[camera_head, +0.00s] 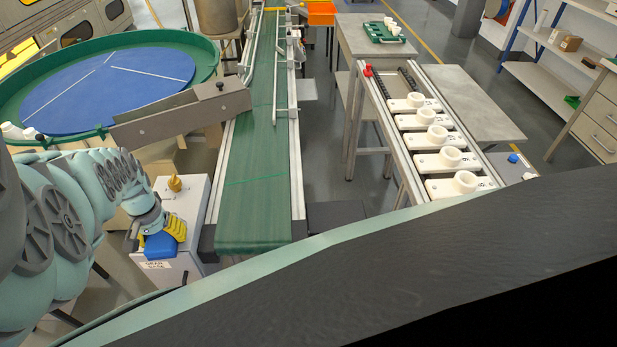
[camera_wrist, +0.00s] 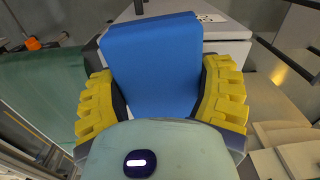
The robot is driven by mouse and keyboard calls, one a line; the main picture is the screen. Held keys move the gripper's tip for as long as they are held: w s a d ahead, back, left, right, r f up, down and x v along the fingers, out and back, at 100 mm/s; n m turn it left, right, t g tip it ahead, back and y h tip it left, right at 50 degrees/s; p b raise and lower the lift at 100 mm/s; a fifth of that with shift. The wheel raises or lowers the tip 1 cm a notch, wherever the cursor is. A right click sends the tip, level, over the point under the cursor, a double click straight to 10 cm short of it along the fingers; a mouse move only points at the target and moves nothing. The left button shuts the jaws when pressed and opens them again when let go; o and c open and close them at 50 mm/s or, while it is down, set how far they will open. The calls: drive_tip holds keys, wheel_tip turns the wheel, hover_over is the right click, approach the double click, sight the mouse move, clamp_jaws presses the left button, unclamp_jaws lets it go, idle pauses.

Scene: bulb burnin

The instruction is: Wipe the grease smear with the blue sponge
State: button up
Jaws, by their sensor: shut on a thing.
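My gripper (camera_head: 172,232) has yellow ridged fingers. It is shut on the blue sponge (camera_head: 160,246), above or against the top of a grey-white cabinet (camera_head: 186,208) at the lower left of the head view. In the wrist view the sponge (camera_wrist: 152,60) fills the space between the two yellow fingers of my gripper (camera_wrist: 160,95), with the cabinet top (camera_wrist: 228,28) behind it. I cannot tell whether the sponge touches the surface. No grease smear can be made out; the sponge and my arm hide part of the cabinet top.
The green conveyor belt (camera_head: 258,170) runs just right of the cabinet. A green-rimmed round table with a blue disc (camera_head: 110,85) is behind. A rack of white sockets (camera_head: 437,135) stands at the right.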

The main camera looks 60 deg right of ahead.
drive_tip(key=shift+f+b, duration=0.3)
drive_tip(key=shift+f, duration=0.1)
